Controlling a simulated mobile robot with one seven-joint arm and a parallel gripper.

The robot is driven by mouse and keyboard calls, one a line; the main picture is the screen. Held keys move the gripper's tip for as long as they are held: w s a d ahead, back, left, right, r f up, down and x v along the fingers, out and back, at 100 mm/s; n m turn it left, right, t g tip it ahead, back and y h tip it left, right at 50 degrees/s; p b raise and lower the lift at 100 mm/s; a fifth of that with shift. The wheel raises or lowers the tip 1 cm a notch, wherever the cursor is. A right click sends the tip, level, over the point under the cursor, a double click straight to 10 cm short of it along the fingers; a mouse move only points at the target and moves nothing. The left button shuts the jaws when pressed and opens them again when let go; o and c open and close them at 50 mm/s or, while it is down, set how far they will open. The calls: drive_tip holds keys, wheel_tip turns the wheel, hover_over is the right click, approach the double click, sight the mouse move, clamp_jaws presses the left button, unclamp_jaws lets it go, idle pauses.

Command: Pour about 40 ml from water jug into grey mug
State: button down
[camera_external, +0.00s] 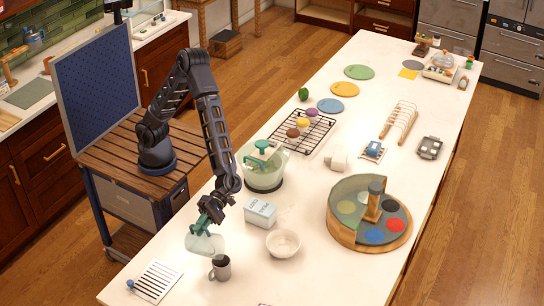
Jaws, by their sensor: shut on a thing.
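My gripper (209,212) is at the near left end of the white counter, pointing down. It is shut on the water jug (205,243), a pale, see-through vessel just below the fingers. The jug looks tilted, with its body toward the grey mug. Whether it touches the counter, and whether water is flowing, I cannot tell. The grey mug (220,268) stands upright on the counter, just to the near right of the jug, with its handle to the left. Its inside is too small to read.
A white bowl (283,244) and a pale blue box (260,212) stand right of the mug. A white slotted board (158,281) lies to the left. A large green bowl (262,172) and a round divided tray (341,230) stand farther off. The counter's near front is clear.

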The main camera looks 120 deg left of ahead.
drive_tip(key=shift+w+r+n, duration=0.3)
drive_tip(key=shift+w+n, duration=0.2)
drive_tip(key=shift+w, duration=0.05)
drive_tip(key=shift+s, duration=0.65)
drive_tip(key=shift+w+r+n+g, duration=0.15)
drive_tip(key=shift+r+n+g, duration=0.15)
drive_tip(key=shift+n, duration=0.1)
idle(1.4)
drive_tip(key=shift+s+f+m, duration=0.65)
drive_tip(key=shift+s+m, duration=0.05)
drive_tip(key=shift+s, duration=0.15)
drive_tip(key=shift+s+a+m+t, duration=0.1)
drive_tip(key=shift+s+m+t, duration=0.4)
drive_tip(key=shift+s+m, duration=0.3)
drive_tip(key=shift+s+f+m, duration=0.6)
drive_tip(key=shift+f+m, duration=0.1)
drive_tip(key=shift+s, duration=0.1)
drive_tip(key=shift+s+f+m+t, duration=0.1)
drive_tip(key=shift+s+m+t, duration=0.05)
drive_tip(key=shift+m+t, duration=0.2)
